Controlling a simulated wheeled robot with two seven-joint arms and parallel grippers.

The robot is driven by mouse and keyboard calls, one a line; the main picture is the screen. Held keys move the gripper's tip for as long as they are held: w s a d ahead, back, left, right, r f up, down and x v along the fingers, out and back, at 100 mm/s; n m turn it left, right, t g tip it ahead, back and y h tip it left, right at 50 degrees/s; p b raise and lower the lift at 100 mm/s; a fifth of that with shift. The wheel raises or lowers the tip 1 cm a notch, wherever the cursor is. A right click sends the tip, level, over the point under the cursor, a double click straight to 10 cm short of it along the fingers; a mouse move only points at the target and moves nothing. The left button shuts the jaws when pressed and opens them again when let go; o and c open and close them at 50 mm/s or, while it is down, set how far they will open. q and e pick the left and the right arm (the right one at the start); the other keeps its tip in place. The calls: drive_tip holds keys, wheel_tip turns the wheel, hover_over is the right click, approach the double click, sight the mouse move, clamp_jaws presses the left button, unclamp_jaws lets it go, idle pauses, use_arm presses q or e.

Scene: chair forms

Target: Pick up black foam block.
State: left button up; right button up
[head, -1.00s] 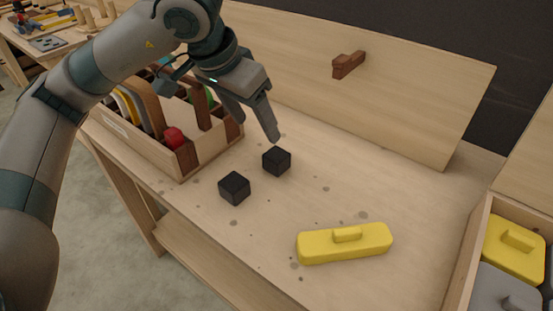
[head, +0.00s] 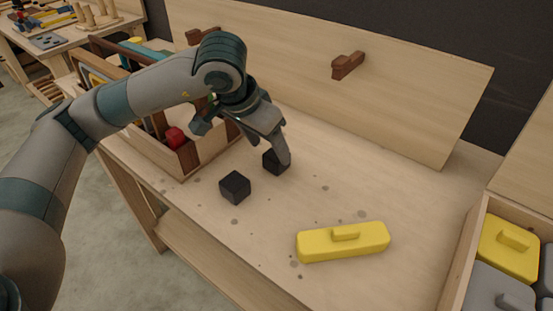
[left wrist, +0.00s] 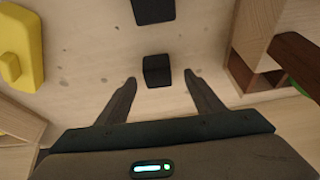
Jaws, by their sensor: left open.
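Two black foam blocks lie on the wooden table. The farther block (head: 270,163) is partly covered by a finger of my left gripper (head: 274,156) in the head view. In the left wrist view, this block (left wrist: 157,71) lies between the two spread fingertips of my left gripper (left wrist: 159,79), with a gap on each side. The gripper is open and empty. The nearer block (head: 235,187) sits apart, in front and to the left in the head view; it also shows at the top of the left wrist view (left wrist: 153,11). My right gripper is not in view.
A yellow handled block (head: 343,241) lies at the table's front. A wooden crate (head: 188,158) with several coloured pieces stands left of the blocks. An open box (head: 462,270) with yellow and grey pieces is at the right.

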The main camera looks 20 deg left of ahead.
sight(277, 160)
use_arm(q)
drive_tip(key=shift+d+f, duration=0.1)
drive_tip(key=shift+f, duration=0.1)
drive_tip(key=shift+w+d+f+p, duration=0.15)
drive_tip(key=shift+w+f+p, duration=0.1)
drive_tip(key=shift+f+p, duration=0.05)
drive_tip(key=shift+p+x, duration=0.5)
drive_tip(key=shift+x, duration=1.45)
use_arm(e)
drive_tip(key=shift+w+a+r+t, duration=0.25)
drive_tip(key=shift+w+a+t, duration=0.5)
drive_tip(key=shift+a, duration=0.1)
use_arm(q)
drive_tip(key=shift+w+d, duration=0.1)
drive_tip(key=shift+d, duration=0.05)
drive_tip(key=c, duration=1.1)
